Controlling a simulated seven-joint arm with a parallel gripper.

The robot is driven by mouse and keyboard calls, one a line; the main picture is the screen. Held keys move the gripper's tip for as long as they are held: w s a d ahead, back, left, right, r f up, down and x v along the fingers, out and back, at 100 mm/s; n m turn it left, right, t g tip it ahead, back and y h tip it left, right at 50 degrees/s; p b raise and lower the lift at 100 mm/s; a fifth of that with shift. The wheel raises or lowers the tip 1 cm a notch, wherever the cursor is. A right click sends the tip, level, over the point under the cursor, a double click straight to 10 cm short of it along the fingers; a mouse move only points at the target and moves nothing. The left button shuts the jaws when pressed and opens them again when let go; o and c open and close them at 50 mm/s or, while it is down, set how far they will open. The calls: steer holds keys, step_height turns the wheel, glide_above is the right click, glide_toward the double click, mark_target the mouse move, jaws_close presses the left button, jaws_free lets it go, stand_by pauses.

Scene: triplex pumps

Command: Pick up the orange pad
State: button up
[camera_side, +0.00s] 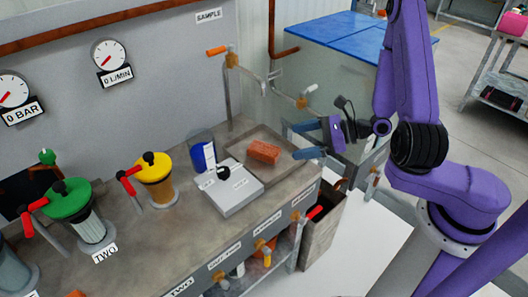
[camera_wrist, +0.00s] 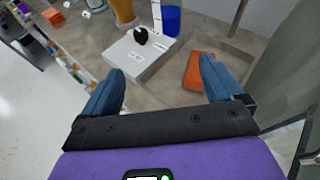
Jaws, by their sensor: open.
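The orange pad (camera_side: 263,152) is a small brick-shaped block lying in a shallow grey tray (camera_side: 283,148) at the right end of the bench. My gripper (camera_side: 296,141) is open and empty, with blue fingers, just to the right of the pad in the side view. In the wrist view, the pad (camera_wrist: 192,72) shows beside the right finger, which hides part of its right edge. The open space of my gripper (camera_wrist: 162,68) lies mostly left of the pad. I cannot tell whether the finger touches it.
A grey-white scale-like box (camera_side: 236,187) with a dark knob stands left of the pad, with a blue-filled clear cylinder (camera_side: 203,152) behind it. A pipe with an orange-handled tap (camera_side: 231,60) rises at the back. Yellow (camera_side: 155,172) and green (camera_side: 72,203) pumps stand farther left.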

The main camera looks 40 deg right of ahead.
steer(key=s+d+f+m+t+h, duration=0.2)
steer(key=d+f+m+h, duration=0.1)
steer(key=d+m+h, duration=0.15)
glide_toward(260, 146)
steer(key=shift+m+x, duration=0.25)
steer(key=shift+x, duration=3.45)
steer(key=shift+s+f, duration=0.1)
steer(key=shift+f, duration=0.05)
steer(key=c, duration=1.2)
steer(key=shift+o, duration=0.2)
